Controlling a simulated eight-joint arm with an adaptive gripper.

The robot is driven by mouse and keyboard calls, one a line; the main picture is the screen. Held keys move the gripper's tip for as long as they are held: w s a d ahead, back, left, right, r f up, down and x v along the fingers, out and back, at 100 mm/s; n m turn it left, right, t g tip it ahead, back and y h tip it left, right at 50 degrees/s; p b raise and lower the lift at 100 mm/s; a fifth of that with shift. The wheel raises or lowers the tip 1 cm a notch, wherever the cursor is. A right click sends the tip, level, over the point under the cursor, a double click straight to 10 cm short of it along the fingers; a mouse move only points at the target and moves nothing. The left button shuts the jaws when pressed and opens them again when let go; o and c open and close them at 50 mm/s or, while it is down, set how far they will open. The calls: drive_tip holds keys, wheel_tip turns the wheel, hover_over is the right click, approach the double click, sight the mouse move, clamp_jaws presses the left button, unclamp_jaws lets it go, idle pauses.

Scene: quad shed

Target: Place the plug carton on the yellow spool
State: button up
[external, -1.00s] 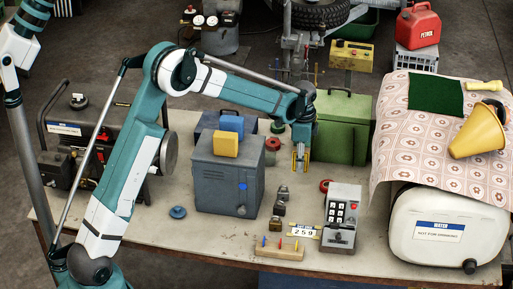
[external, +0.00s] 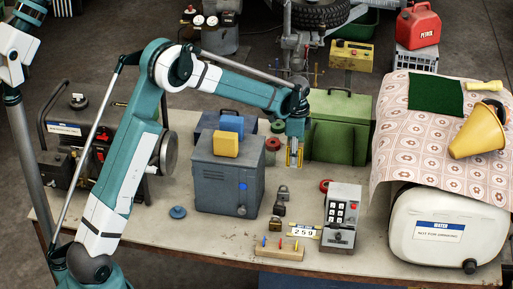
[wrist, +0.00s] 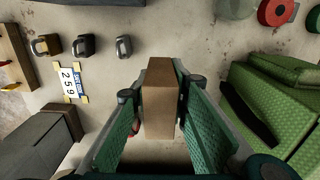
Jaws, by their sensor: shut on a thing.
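The plug carton (wrist: 161,98) is a plain brown box. In the wrist view it stands between the two green finger pads of my gripper (wrist: 160,112), which is shut on it. In the external view my gripper (external: 294,154) points down above the table, right of the grey cabinet and in front of the green box. The carton is too small there to make out clearly between the yellow-looking fingers. I cannot make out a yellow spool in either view. A red spool (external: 273,144) lies on the table behind and left of my gripper.
The grey cabinet (external: 228,178) carries a yellow block (external: 226,144). A green box (external: 340,125) stands close behind my gripper. A keypad box (external: 342,215), padlocks (external: 279,207) and a number plate (external: 303,232) are nearer the front. A blue disc (external: 178,212) lies left. A yellow funnel (external: 478,135) rests right.

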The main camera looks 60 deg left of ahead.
drive_tip(key=s+a+r+p, duration=0.2)
drive_tip(key=s+a, duration=0.3)
drive_tip(key=a, duration=0.4)
drive_tip(key=s+a+r+p, duration=0.3)
drive_tip(key=s+a+r, duration=0.1)
drive_tip(key=a, duration=0.5)
drive_tip(key=s+a+r+p, duration=0.2)
drive_tip(key=s+a+r, duration=0.2)
drive_tip(key=a, duration=0.5)
drive_tip(key=shift+s, duration=0.9)
drive_tip(key=shift+f+p, duration=0.35)
drive_tip(key=shift+f, duration=2.8)
drive_tip(key=shift+f, duration=1.85)
drive_tip(key=shift+f, duration=0.2)
